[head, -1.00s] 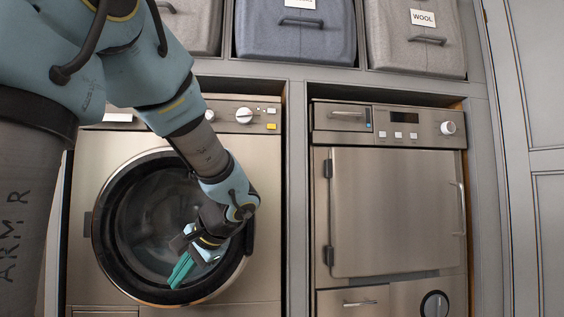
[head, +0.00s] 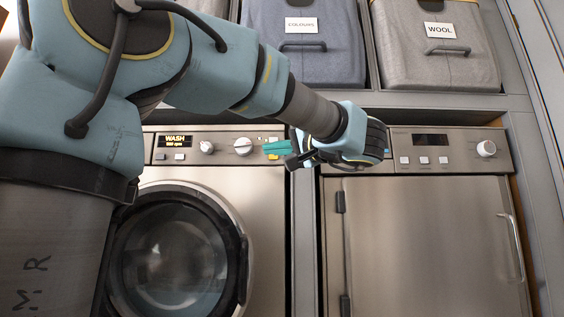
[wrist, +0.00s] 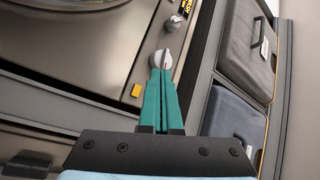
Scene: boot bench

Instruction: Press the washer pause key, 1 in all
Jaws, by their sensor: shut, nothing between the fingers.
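The washer (head: 262,230) stands at the left, with a control panel along its top. The panel has a lit display reading WASH (head: 174,141), two round knobs and small keys at its right end. A yellow key (head: 274,156) shows just below my teal fingers; it also shows in the wrist view (wrist: 136,90), left of the fingers. No key label is readable, so I cannot tell which is pause. My gripper (head: 266,149) is shut and empty, its fingers pointing left across the keys and partly hiding them. In the wrist view the fingertips (wrist: 160,73) overlap the large knob (wrist: 161,58); contact cannot be told.
A second appliance (head: 430,230) with its own keys and a white knob (head: 486,148) stands to the right. Fabric bins labelled COLOURS (head: 300,60) and WOOL (head: 438,70) sit on the shelf above. The washer's round door (head: 235,215) is shut.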

